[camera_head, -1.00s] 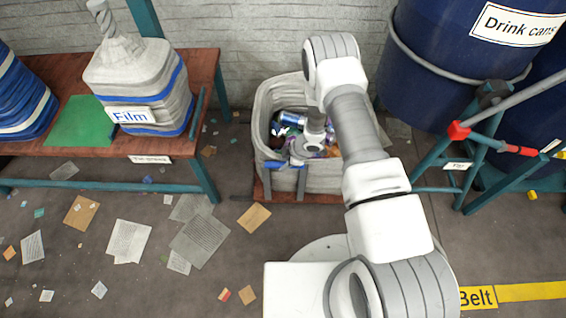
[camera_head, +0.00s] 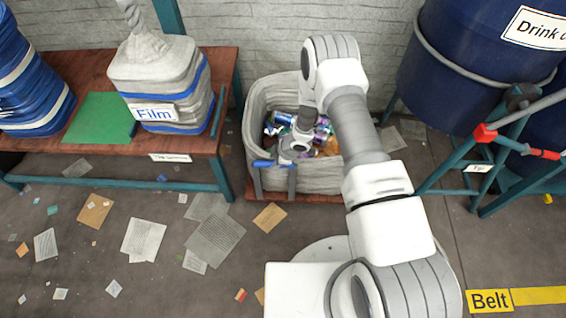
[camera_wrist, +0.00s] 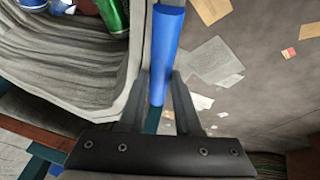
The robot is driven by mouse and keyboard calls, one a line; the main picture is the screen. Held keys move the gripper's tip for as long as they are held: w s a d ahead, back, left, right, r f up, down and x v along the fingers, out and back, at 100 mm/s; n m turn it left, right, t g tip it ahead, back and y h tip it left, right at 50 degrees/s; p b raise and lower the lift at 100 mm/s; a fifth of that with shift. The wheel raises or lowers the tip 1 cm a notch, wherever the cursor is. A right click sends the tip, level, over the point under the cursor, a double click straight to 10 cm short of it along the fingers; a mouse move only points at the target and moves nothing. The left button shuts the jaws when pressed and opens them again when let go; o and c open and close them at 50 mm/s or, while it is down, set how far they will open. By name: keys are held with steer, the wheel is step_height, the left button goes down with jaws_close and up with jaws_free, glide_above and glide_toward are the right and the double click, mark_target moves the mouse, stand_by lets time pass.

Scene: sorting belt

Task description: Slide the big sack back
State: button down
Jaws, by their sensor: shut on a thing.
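The big sack (camera_head: 332,180) is grey, open-topped and holds colourful cans. It stands on a low reddish-brown base (camera_head: 318,198) on the floor by the wall, in the middle of the head view. A blue handle bar on dark posts is at its front left. My gripper (camera_wrist: 165,82) is shut on the blue handle (camera_wrist: 168,38), which runs between its fingers in the wrist view. In the head view my arm covers part of the sack's right side. The sack's grey wall (camera_wrist: 85,65) and some cans also show in the wrist view.
A wooden bench (camera_head: 90,145) with a Film sack (camera_head: 160,85) stands close on the left; its leg is near the sack. A blue drink cans bin (camera_head: 455,70) and teal frame (camera_head: 455,170) stand right. Papers (camera_head: 215,240) litter the floor in front.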

steer(key=shift+d, duration=0.1)
steer(key=c, duration=0.9)
jaws_free()
steer(key=p+v, duration=0.6)
steer(key=v, duration=1.1)
steer(key=shift+r, duration=0.15)
steer(key=shift+d, duration=0.15)
